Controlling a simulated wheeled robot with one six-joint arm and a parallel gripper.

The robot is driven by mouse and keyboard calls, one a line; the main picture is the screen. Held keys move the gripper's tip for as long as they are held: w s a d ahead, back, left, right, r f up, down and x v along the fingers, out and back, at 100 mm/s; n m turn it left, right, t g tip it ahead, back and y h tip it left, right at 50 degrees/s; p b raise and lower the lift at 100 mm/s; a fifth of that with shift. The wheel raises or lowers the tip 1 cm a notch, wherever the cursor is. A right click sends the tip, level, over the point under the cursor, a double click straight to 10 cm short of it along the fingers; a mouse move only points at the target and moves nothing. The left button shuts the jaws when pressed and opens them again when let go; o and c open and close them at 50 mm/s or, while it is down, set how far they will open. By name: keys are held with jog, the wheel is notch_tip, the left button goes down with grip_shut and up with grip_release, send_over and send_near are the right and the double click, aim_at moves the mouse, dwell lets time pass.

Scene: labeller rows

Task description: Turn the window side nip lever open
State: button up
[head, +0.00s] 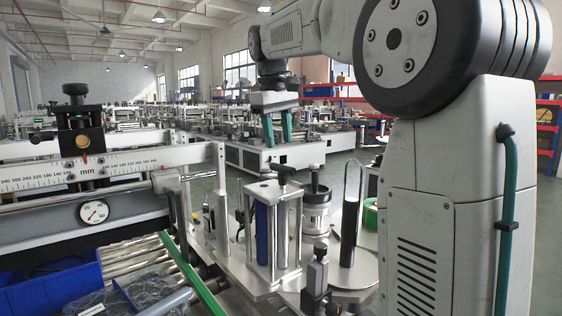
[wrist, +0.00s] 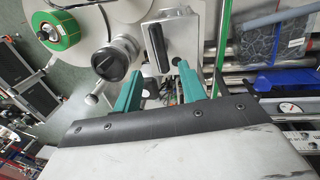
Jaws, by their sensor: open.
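A nip unit with a blue roller (head: 262,234) stands between metal posts on the labeller plate. A dark lever (head: 283,173) sits on its top. In the wrist view a black bar-shaped handle (wrist: 157,48) lies across a silver block, just past my fingertips; it looks like the same lever. My gripper (head: 277,128) hangs above and behind the unit in the head view, teal fingers pointing down. In the wrist view my gripper (wrist: 160,76) is open, its fingers apart and nothing between them. I cannot tell whether it touches the handle.
A cylinder with a black knob (wrist: 113,62) stands close beside the handle. A ruler beam (head: 120,165) and blue bin (head: 50,290) lie left.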

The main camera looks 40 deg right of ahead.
aim_at(283, 176)
jog(key=f, duration=0.4)
jog(key=d+f, duration=0.1)
jog(key=f, duration=0.1)
jog(key=shift+f, duration=0.4)
jog(key=shift+a, duration=0.1)
grip_shut()
